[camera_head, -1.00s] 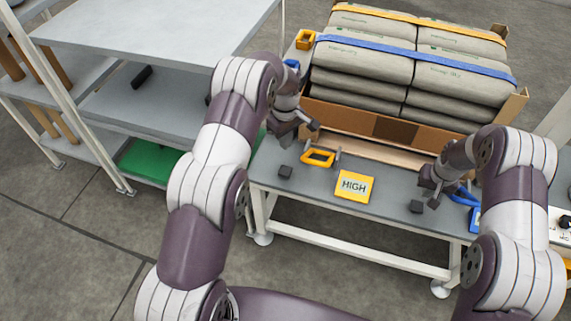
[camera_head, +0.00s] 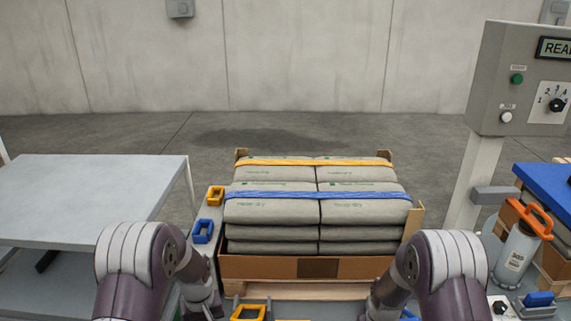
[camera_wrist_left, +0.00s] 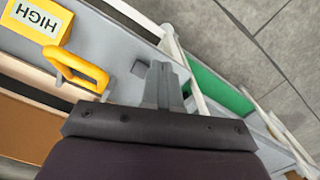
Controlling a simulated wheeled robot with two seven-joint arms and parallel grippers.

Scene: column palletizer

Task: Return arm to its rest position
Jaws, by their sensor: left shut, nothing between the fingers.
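My left arm (camera_head: 140,270) and my right arm (camera_head: 450,270) rise from the bottom edge of the head view, either side of the sack stack. The hands are mostly cut off by that edge. In the left wrist view my left gripper (camera_wrist_left: 163,85) has its fingers together with nothing between them. It is over the grey table (camera_wrist_left: 125,45), beside a yellow handle (camera_wrist_left: 75,68) and a yellow block marked HIGH (camera_wrist_left: 35,18). My right gripper's fingers do not show.
Strapped grey sacks (camera_head: 270,210) stand in a cardboard tray (camera_head: 260,267) on a wooden pallet. A grey shelf (camera_head: 90,195) stands at left. A control box (camera_head: 520,80) on a post, a grey canister with orange handle (camera_head: 518,250) and a blue-topped stack (camera_head: 545,185) are at right.

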